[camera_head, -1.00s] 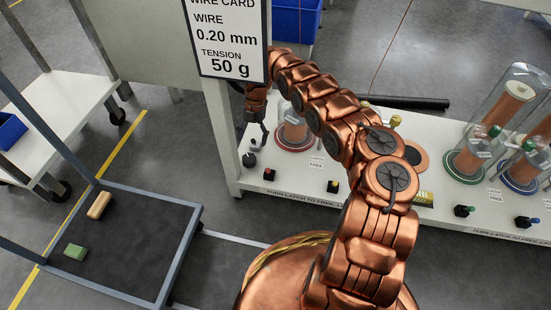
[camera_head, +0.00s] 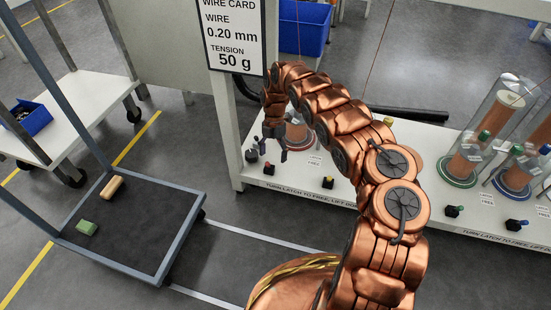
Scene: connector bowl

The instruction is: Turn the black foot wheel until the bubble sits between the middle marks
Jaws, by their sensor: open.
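A small black knob (camera_head: 251,155), which may be the black foot wheel, sits at the left end of the white bench. My gripper (camera_head: 273,151) points down at the bench's left end, just right of this knob in the picture. Its fingers are apart, with nothing seen between them. I cannot tell its height above the bench or whether it touches anything. No bubble or middle marks can be made out in this view.
A copper spool (camera_head: 297,134) is partly behind my arm. Glass-covered spools (camera_head: 463,163) stand to the right. A dark cart (camera_head: 140,231) stands at the left.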

